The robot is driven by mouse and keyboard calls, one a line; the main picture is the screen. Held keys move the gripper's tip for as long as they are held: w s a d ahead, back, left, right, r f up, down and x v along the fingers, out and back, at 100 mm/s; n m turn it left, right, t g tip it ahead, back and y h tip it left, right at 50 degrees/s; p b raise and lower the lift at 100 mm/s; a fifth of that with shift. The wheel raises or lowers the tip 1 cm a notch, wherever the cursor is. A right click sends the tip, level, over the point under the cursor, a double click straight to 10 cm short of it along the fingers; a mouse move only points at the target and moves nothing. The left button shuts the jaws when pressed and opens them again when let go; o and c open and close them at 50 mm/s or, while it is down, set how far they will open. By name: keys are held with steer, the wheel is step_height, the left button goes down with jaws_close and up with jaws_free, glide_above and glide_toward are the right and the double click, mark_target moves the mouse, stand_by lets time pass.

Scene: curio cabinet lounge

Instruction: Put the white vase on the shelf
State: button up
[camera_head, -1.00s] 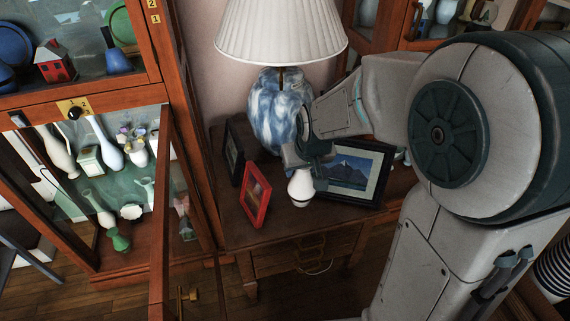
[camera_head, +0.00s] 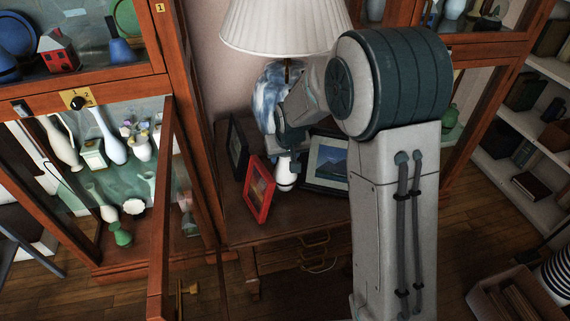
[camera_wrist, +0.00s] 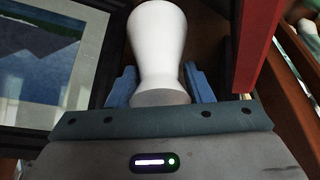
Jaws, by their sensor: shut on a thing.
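The white vase (camera_head: 286,175) is small and pale, over the side table between the red photo frame and the dark landscape picture. My gripper (camera_head: 285,153) is shut on it from above. In the wrist view the vase (camera_wrist: 158,45) stands between the blue fingers of my gripper (camera_wrist: 160,88). I cannot tell whether its base touches the table. On the left is a glass cabinet with its lower door (camera_head: 163,215) standing open. Its lower shelf (camera_head: 85,185) holds several vases and ornaments.
The red frame (camera_head: 259,190) and the landscape picture (camera_head: 328,160) stand close on either side of the vase. A blue and white lamp (camera_head: 268,90) stands behind on the table (camera_head: 285,228). A crate (camera_head: 510,295) is on the floor at right.

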mark_target(286, 180)
steer(key=shift+f, duration=1.4)
steer(key=shift+f+b, duration=0.15)
steer(key=shift+b, duration=0.2)
steer(key=o, duration=0.9)
